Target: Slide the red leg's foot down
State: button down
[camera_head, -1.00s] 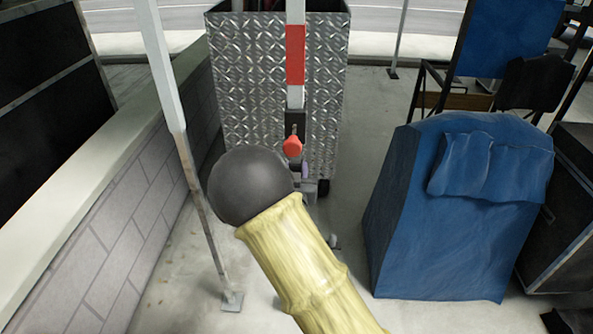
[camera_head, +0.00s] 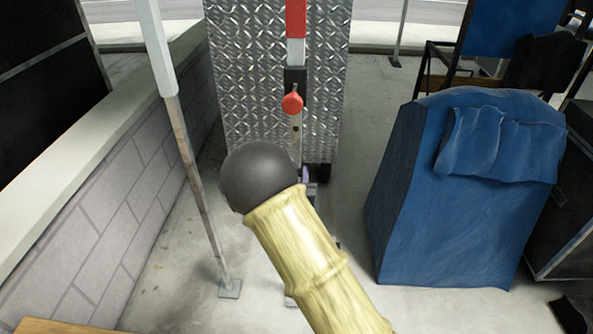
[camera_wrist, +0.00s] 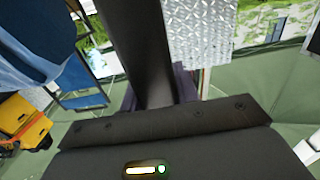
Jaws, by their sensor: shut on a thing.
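The red leg (camera_head: 296,18) is an upright pole with red and white bands in front of a diamond-plate metal box. A red knob (camera_head: 292,103) sits on its dark collar. Below the collar a narrow, worn inner tube (camera_head: 296,128) shows, and then passes behind my arm's dark round joint. My gripper (camera_head: 308,178) is mostly hidden behind that joint, low on the leg, shut on the foot's tube. The wrist view shows my dark gripper (camera_wrist: 150,75) close up; the grip itself is hidden.
The metal box (camera_head: 245,90) stands right behind the leg. A grey pole (camera_head: 190,160) with a small base plate stands at left beside a block wall (camera_head: 110,200). A blue covered object (camera_head: 450,220) stands at right. Concrete floor is open between them.

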jog(key=shift+s+f, duration=0.2)
jog(key=shift+f, duration=0.45)
jog(key=c, duration=1)
grip_release()
jog(key=shift+a, duration=0.1)
jog(key=shift+c, duration=0.2)
jog(key=shift+r, duration=0.2)
jog(key=shift+s, duration=0.15)
jog(key=s+p, duration=0.4)
jog(key=s, duration=1.3)
jog(key=shift+a+p, duration=0.25)
jog(key=shift+p, duration=0.05)
